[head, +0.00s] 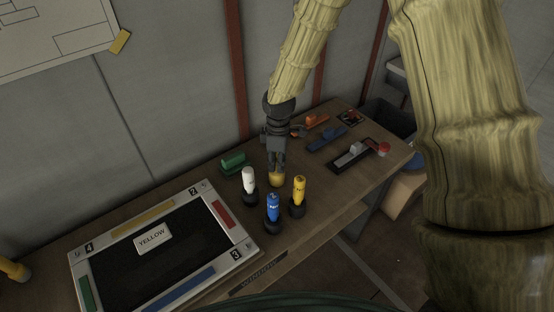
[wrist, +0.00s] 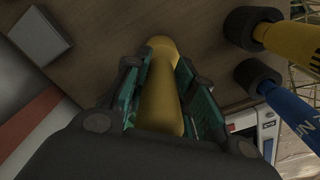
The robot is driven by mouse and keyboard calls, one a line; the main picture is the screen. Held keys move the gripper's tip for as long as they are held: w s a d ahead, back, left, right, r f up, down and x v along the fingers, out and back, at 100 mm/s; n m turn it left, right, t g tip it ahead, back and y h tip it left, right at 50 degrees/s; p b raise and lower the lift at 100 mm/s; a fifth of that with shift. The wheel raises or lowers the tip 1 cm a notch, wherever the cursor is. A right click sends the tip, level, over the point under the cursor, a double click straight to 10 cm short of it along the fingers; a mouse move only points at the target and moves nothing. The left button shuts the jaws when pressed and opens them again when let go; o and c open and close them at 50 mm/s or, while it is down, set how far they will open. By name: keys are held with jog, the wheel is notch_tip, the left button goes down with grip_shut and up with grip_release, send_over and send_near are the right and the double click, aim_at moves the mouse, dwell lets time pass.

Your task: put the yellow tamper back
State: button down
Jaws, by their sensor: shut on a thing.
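The yellow tamper (wrist: 160,98) lies lengthwise between my gripper's two fingers in the wrist view. In the head view only its rounded yellow end (head: 277,180) shows below my gripper (head: 277,165); the rest is hidden by the fingers. My gripper is shut on it, pointing down over the bench, behind the upright tubes. I cannot tell whether the tamper's end touches the bench top.
A white tube (head: 248,179), a blue tube (head: 273,206) and a yellow tube (head: 299,188) stand in black holders close by. A framed board (head: 213,198) with a YELLOW card (head: 152,238) lies left. A green block (head: 232,162), orange tool (head: 317,121) and blue tool (head: 327,138) lie behind.

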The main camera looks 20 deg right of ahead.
jog(key=shift+f, duration=0.1)
jog(key=c, duration=1.2)
grip_release()
notch_tip(320, 180, up, 12)
jog(key=b, duration=0.3)
jog(key=shift+d, duration=0.15)
